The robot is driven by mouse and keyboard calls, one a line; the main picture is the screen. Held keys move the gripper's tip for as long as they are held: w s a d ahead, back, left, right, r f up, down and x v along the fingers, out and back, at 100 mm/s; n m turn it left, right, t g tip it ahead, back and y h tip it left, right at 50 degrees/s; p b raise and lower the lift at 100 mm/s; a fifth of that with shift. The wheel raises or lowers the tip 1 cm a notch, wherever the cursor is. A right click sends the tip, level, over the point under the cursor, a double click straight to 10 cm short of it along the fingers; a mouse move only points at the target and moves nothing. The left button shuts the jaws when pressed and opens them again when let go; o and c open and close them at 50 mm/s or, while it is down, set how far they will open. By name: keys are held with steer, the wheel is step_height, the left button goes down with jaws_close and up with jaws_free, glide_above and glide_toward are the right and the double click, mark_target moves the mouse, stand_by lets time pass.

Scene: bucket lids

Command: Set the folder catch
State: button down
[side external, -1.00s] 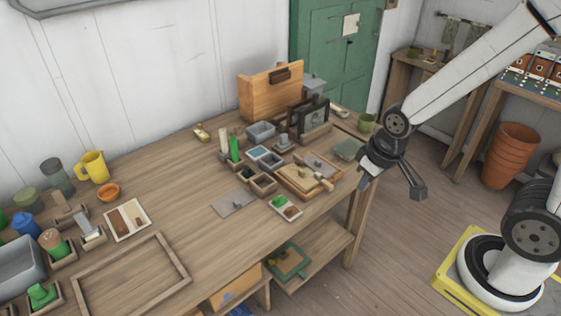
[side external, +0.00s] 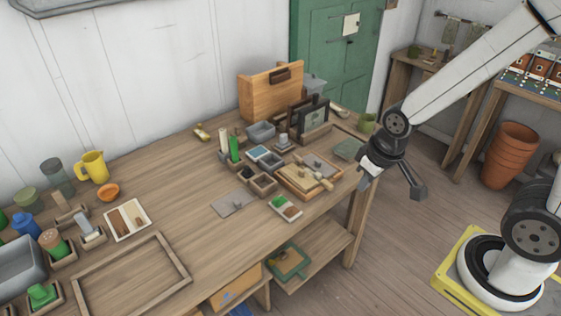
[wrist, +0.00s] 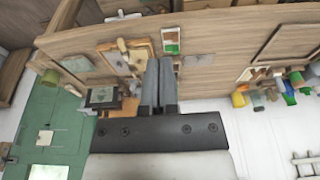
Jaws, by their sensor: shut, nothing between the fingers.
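An upright tan wooden case (side external: 262,92) with a dark catch-like piece (side external: 281,75) near its top edge stands at the back of the bench against the wall. It is the nearest match to a folder, but I cannot tell whether the catch is set. My gripper (side external: 418,192) is off the bench's right end, apart from the case and everything on the bench. In the wrist view its two grey fingers (wrist: 160,62) are together and empty. The case cannot be made out clearly in the wrist view.
A dark framed stand (side external: 311,117), small bins (side external: 263,183) and a wooden board (side external: 303,178) crowd the bench's right half. A yellow jug (side external: 93,167) stands at the left. The bench middle (side external: 175,170) is mostly clear. Terracotta pots (side external: 512,155) stand on the floor.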

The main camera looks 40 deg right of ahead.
stand_by(0.3)
steer(key=c, duration=0.7)
jaws_free()
steer(key=shift+w, duration=0.15)
steer(key=t, duration=0.2)
glide_above(298, 156)
steer(key=s, duration=0.3)
step_height(298, 156, down, 13)
steer(key=shift+s+f, duration=0.1)
steer(key=shift+s, duration=0.05)
steer(key=shift+f, duration=0.15)
steer(key=shift+x, duration=3.7)
